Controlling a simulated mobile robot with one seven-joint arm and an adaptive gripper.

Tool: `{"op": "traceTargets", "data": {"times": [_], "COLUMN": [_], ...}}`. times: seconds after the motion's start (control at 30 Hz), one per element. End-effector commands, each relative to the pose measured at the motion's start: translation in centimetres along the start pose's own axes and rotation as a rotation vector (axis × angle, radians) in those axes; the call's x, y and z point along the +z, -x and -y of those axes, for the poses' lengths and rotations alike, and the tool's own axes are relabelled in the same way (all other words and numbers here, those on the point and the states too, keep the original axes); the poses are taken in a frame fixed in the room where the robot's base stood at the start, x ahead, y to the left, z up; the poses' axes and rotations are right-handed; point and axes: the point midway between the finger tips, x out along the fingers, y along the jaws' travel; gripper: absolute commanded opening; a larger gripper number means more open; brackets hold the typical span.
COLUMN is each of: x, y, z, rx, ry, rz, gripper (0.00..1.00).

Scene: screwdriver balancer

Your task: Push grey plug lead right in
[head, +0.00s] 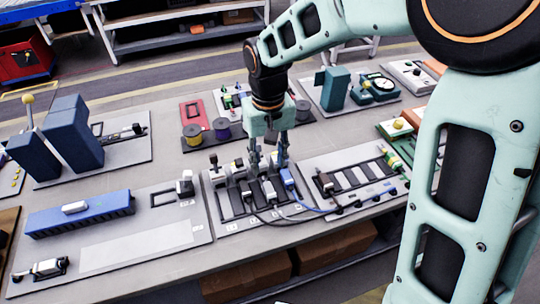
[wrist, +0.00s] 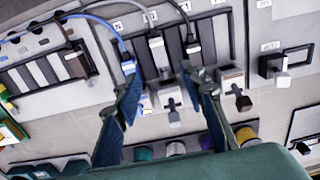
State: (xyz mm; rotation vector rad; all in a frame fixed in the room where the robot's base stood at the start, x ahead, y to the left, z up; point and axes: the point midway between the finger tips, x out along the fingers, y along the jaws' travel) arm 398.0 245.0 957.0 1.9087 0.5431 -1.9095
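The socket panel (head: 229,210) lies near the front edge of the table, with upright dark slots. How deep each plug sits is unclear. My gripper (wrist: 160,76) is open and empty above the panel's far side.
Small switch blocks with levers (wrist: 170,98) stand between and beside my fingers. Spools (head: 222,128) stand behind the panel. A slotted board (head: 345,175) is to the right. A board with a blue rail (head: 80,215) is to the left.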

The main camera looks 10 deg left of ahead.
Motion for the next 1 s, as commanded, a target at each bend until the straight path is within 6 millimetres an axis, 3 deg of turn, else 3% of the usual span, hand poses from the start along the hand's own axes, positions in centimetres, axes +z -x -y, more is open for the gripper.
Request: {"op": "traceTargets", "data": {"times": [0.37,0.8,1.0], "x": [0.1,0.1,0.1], "y": [-0.6,-7.8,-10.1], "z": [-0.1,-0.1,-0.1], "rx": [0.001,0.001,0.002], "ry": [-0.002,-0.002,-0.002], "rz": [0.002,0.004,0.002], "gripper": [0.38,0.38,0.38]}}
